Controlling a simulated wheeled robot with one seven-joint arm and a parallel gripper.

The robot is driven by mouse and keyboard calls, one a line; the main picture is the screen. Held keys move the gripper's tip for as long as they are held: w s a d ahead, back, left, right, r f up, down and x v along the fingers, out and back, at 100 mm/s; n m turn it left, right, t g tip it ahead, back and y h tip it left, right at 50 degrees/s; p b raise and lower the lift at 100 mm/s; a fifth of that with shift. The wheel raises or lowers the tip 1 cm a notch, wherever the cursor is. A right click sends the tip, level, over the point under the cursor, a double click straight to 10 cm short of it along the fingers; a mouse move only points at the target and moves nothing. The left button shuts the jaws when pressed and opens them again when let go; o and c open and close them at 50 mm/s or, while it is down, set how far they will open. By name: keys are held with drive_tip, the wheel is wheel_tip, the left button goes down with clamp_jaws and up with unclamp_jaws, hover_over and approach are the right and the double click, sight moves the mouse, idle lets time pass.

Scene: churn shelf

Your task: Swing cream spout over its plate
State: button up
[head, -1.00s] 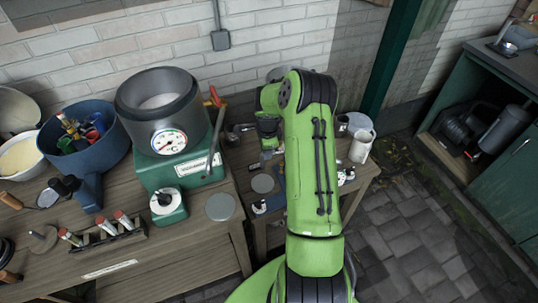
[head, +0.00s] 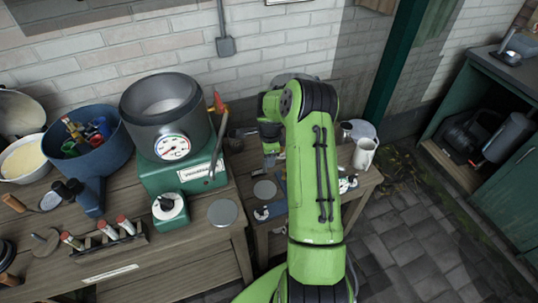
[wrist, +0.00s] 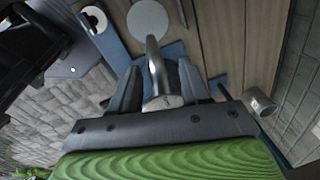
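In the wrist view, a grey metal spout (wrist: 155,72) rises from a round base between the two fingers of my gripper (wrist: 160,88). The fingers are apart, with a gap visible on each side of the spout, so my gripper is open around it. A pale round plate (wrist: 147,18) lies just beyond the spout tip, on or beside a blue strip. In the head view, a grey round plate (head: 265,190) lies on the low side table. My arm hides most of the spout area there, and the fingertips are hidden too.
A green machine (head: 168,178) with a gauge and grey drum stands on the bench at left, beside another round plate (head: 222,212). A white mug (head: 365,154) stands right of my arm. The wrist view shows a metal cup (wrist: 260,102) at right. Paved floor at right is clear.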

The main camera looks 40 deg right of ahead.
wheel_tip(320, 180, up, 16)
drive_tip(key=s+p, duration=0.1)
drive_tip(key=p, duration=0.1)
drive_tip(key=shift+s+a+f, duration=0.15)
drive_tip(key=shift+s+a, duration=0.15)
drive_tip(key=shift+a, duration=0.1)
